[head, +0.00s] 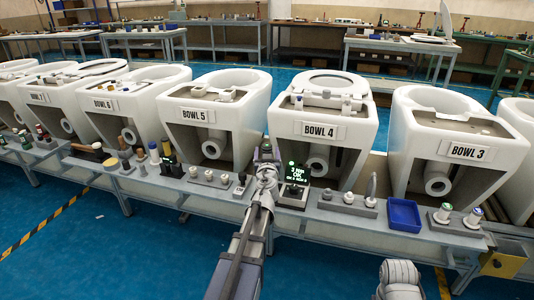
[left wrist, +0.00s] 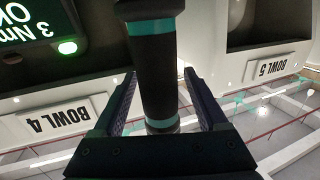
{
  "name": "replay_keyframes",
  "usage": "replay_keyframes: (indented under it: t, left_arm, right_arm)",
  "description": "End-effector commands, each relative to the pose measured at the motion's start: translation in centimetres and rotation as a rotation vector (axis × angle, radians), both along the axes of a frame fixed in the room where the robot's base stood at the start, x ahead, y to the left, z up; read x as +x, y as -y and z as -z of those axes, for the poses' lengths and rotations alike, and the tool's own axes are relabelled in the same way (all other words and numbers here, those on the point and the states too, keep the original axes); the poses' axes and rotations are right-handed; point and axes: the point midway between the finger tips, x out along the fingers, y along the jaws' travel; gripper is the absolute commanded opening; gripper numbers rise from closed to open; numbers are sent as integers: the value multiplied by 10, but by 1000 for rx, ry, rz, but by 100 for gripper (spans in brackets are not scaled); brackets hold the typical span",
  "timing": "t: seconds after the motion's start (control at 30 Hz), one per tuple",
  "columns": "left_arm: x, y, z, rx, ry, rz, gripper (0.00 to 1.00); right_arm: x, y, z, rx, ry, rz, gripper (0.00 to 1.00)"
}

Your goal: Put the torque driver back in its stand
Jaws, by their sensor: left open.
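The torque driver (left wrist: 152,70), dark with teal bands, stands between the fingers of my left gripper (left wrist: 160,100) in the left wrist view. The fingers are open, one on each side of it. In the head view my left gripper (head: 266,160) is at the bench edge between BOWL 5 and BOWL 4, and it hides most of the driver. A black display (head: 295,173) with green text stands just right of it, and also shows in the left wrist view (left wrist: 35,30). I cannot make out the stand or whether the driver sits in it.
White toilet bowls line the conveyor, including BOWL 5 (head: 222,115), BOWL 4 (head: 330,110) and BOWL 3 (head: 448,135). On the grey bench are a blue bin (head: 404,214), grey posts (head: 348,198) and several small tools.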

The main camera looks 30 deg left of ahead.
Motion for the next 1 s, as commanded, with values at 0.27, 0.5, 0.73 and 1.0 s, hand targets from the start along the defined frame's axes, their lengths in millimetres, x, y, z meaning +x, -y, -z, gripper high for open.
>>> replay_keyframes:
  t: [0.27,0.5,0.73,1.0]
  left_arm:
    - [-7,4,0,0,0,0,76]
    - [-35,21,-2,0,0,1,76]
    - [-65,38,-3,1,-1,0,76]
    - [-67,40,-3,0,0,0,76]
  right_arm:
    - [0,0,0,0,0,0,50]
    - [0,0,-2,0,0,0,50]
    - [0,0,-3,0,0,0,50]
    - [0,0,-3,1,0,0,50]
